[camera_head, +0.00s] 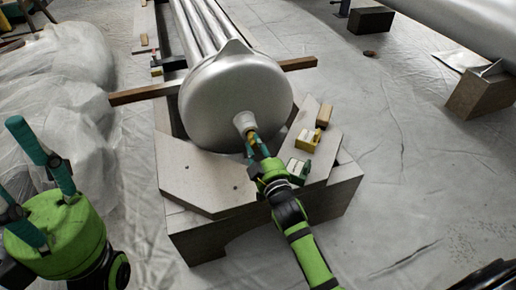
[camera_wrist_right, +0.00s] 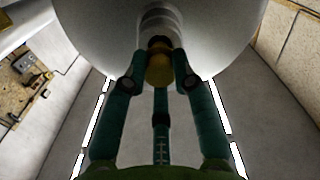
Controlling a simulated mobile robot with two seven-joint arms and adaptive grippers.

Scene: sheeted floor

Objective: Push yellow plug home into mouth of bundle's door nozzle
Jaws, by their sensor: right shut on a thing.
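The bundle (camera_head: 232,85) is a silver vessel with a round domed door facing me. Its short pale nozzle (camera_head: 244,121) sticks out low on the door and shows at the top of the wrist view (camera_wrist_right: 161,18). My right gripper (camera_head: 254,143) is shut on the yellow plug (camera_wrist_right: 160,70), right in front of the nozzle. The plug's dark end lies at the nozzle's mouth and lines up with it in the wrist view. How deep it sits is hidden. My left gripper (camera_head: 45,165) is open and empty at the left, away from the bundle.
A grey stepped block (camera_head: 215,190) stands under the door. On its right side lie a yellow-and-white piece (camera_head: 308,139), a green-and-white piece (camera_head: 298,169) and a wooden block (camera_head: 324,115). A wooden bar (camera_head: 140,94) crosses behind the door. Clear sheeting (camera_head: 60,90) is heaped at left.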

